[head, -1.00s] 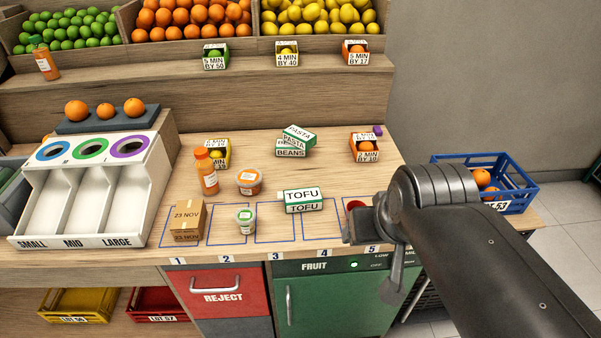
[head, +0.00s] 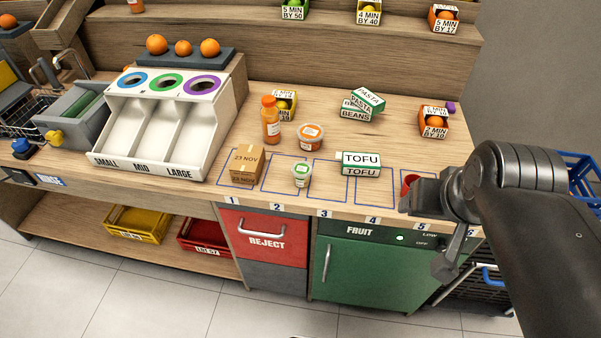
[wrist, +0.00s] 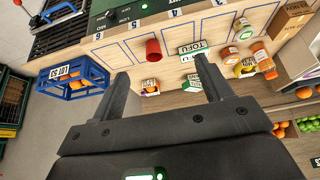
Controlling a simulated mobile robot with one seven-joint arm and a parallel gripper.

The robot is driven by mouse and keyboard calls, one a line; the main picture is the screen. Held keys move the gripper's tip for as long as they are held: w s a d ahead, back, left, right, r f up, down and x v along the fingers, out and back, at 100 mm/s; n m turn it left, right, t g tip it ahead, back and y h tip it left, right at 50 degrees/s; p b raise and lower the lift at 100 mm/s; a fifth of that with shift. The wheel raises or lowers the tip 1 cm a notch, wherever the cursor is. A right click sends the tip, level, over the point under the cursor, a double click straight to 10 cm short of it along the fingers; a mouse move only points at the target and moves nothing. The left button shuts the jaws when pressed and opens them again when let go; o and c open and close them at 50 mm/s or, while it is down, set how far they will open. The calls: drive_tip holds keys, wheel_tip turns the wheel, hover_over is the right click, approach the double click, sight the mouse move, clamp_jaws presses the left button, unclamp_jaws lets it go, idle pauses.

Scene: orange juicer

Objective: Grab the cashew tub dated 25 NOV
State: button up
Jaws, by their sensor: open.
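Two small tubs stand on the wooden counter in the head view. One has an orange-brown body and lid label (head: 310,136) and stands beside the orange bottle. The other is white with a green label (head: 301,172) and stands nearer the front, at slot 2's right edge. No date is readable on either tub, so I cannot tell which is the cashew tub. My gripper (head: 438,225) is open at the counter's right front, to the right of both tubs. In the wrist view my gripper (wrist: 162,75) shows two spread fingers with nothing held between them.
A 23 NOV box (head: 246,164) stands in slot 1, a TOFU carton (head: 361,164) around slot 4. A red cup (head: 409,183) is close to my gripper. The orange bottle (head: 271,121) and PASTA and BEANS cartons (head: 360,105) stand behind. Slot 3 (head: 330,180) looks clear.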

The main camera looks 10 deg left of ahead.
idle(0.3)
drive_tip(key=g, duration=0.6)
hover_over(302, 168)
drive_tip(key=shift+n, duration=0.4)
wheel_tip(302, 168, down, 12)
drive_tip(key=shift+f, duration=0.2)
wheel_tip(302, 168, down, 11)
drive_tip(key=shift+r, duration=0.1)
drive_tip(key=c, duration=0.9)
